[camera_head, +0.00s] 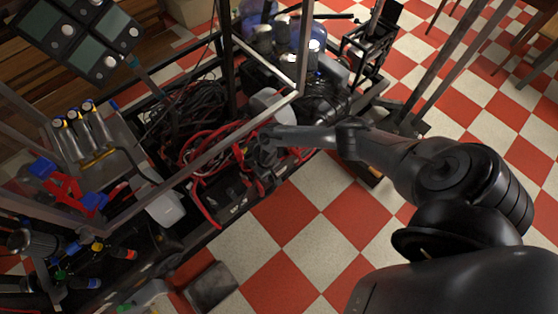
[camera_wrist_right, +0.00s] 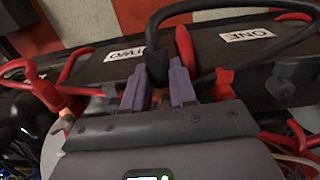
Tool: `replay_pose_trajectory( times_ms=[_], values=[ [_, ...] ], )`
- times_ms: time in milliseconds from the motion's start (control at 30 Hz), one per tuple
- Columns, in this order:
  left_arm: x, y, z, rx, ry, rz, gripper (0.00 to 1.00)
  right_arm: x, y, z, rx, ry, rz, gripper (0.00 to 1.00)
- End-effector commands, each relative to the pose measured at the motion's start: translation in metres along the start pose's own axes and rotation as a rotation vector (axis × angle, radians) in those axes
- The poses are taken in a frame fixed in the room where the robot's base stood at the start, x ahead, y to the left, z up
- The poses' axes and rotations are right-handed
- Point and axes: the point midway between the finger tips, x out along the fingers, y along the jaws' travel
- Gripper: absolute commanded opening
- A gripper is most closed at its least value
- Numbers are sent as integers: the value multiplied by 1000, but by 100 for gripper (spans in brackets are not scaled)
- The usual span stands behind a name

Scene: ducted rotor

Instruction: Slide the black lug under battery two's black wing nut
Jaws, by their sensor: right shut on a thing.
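My right gripper (camera_head: 268,150) reaches into the frame from the right in the head view. In the right wrist view its purple fingers (camera_wrist_right: 159,92) are shut on the black lug end of a thick black cable (camera_wrist_right: 155,62). The lug's tip is hidden between the fingers. The cable arches up and to the right. Battery two (camera_wrist_right: 95,70), with an upside-down TWO label, lies behind the fingers. I cannot make out its black wing nut, nor whether the lug touches it. My left gripper is not in view.
Battery one (camera_wrist_right: 205,50) sits to the right in the wrist view, with a dark wing nut (camera_wrist_right: 284,78) on it. Red cables (camera_head: 205,150) crowd around the batteries. Metal frame bars (camera_head: 200,160) cross above. Checkered floor (camera_head: 325,225) is free beside the frame.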

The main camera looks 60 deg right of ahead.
Motion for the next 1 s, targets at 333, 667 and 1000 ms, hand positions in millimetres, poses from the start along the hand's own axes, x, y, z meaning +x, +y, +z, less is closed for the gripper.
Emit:
replay_pose_trajectory(
  times_ms=[333,667,1000],
  values=[
    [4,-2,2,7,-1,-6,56,0,-1,-10,2,2,-1,0],
    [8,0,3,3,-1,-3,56,0,0,-17,1,1,0,0],
    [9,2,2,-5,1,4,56,0,0,-21,1,0,0,52]
  ],
)
